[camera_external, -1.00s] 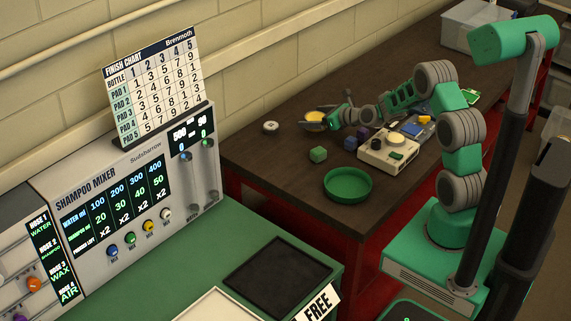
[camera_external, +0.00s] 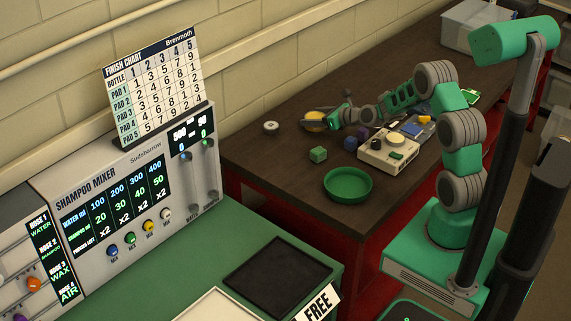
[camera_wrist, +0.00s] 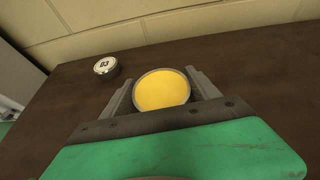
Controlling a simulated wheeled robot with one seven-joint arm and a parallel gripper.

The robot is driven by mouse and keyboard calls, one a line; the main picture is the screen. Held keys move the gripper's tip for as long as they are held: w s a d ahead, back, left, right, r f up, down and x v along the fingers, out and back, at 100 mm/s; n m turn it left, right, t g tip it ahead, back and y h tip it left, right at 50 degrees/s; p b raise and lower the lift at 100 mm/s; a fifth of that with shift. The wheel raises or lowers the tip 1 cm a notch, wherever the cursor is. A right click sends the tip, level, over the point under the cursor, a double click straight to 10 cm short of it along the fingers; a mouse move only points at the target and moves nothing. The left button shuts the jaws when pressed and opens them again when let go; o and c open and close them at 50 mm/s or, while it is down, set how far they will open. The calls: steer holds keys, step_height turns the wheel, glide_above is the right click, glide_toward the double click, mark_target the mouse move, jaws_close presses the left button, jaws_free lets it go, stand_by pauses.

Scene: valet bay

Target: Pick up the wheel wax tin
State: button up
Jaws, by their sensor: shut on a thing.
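The wheel wax tin looks to be the round, grey-rimmed tin with a yellow top (camera_wrist: 162,90); no label shows on it. It also shows small at the far end of the arm in the external view (camera_external: 315,116). My gripper (camera_wrist: 163,88) is shut on this tin, with one finger on its left side and one on its right. In the external view my gripper (camera_external: 318,121) is low over the dark bench near the wall. I cannot tell whether the tin touches the bench, as its underside is hidden.
The wall (camera_wrist: 190,22) rises behind.

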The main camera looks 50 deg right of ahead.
steer(key=shift+c, duration=1.3)
steer(key=shift+r, duration=0.15)
